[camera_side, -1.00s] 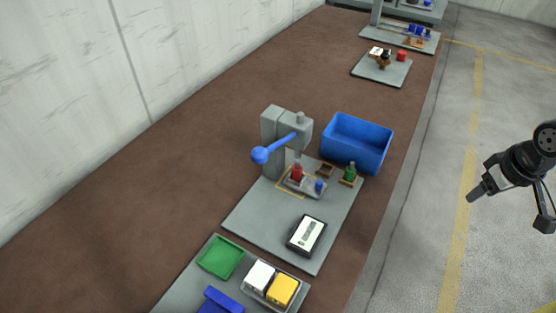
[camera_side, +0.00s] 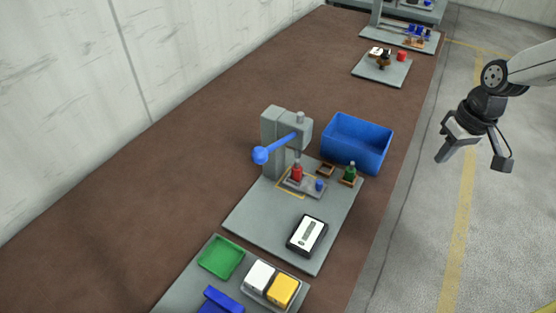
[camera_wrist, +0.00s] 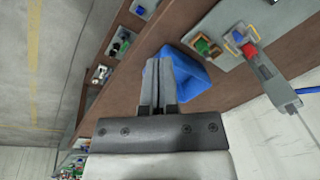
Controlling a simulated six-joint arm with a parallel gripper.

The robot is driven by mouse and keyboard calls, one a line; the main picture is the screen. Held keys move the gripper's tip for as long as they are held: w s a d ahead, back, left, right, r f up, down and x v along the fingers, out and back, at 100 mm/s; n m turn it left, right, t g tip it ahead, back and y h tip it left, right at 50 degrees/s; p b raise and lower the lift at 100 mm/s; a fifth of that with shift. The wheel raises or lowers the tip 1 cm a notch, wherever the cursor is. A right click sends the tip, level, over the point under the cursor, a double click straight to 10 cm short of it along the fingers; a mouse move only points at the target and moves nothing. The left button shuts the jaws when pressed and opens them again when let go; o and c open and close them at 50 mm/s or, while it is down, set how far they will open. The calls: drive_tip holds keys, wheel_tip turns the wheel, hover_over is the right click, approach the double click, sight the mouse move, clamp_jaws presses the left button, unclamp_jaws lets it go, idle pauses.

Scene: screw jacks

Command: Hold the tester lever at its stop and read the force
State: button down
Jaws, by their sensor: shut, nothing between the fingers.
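The tester is a grey press (camera_side: 273,138) on a grey plate in the side view. Its lever (camera_side: 278,148) is blue with a ball knob at the left end. A red jack (camera_side: 297,172) stands under the press, inside a yellow outline. A black-framed display (camera_side: 307,235) lies on the plate; its reading is too small to tell. My gripper (camera_side: 441,160) is shut and empty, over the floor side to the right of the table, well apart from the lever. In the wrist view my gripper's fingers (camera_wrist: 164,62) are together, and the press (camera_wrist: 277,85) is at the right.
A blue bin (camera_side: 357,143) stands behind the plate, between the press and the table edge. A green jack (camera_side: 349,172) and a small blue piece (camera_side: 319,185) are beside the red jack. In front are a green tray (camera_side: 221,257) and white and yellow blocks (camera_side: 283,290).

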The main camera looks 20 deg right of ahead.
drive_tip(key=w+a+r+n+g+y, duration=0.2)
drive_tip(key=w+a+r+g+y, duration=0.3)
drive_tip(key=w+a, duration=0.65)
drive_tip(key=n+g+y, duration=0.2)
drive_tip(key=n, duration=0.3)
approach(278, 143)
wheel_tip(278, 143, up, 4)
drive_tip(key=d, duration=0.3)
drive_tip(key=shift+a+r+n+g+y, duration=0.3)
drive_tip(key=shift+a+r+n+y, duration=0.15)
drive_tip(key=shift+a+r, duration=0.3)
drive_tip(key=x, duration=1.4)
drive_tip(key=shift+f, duration=0.1)
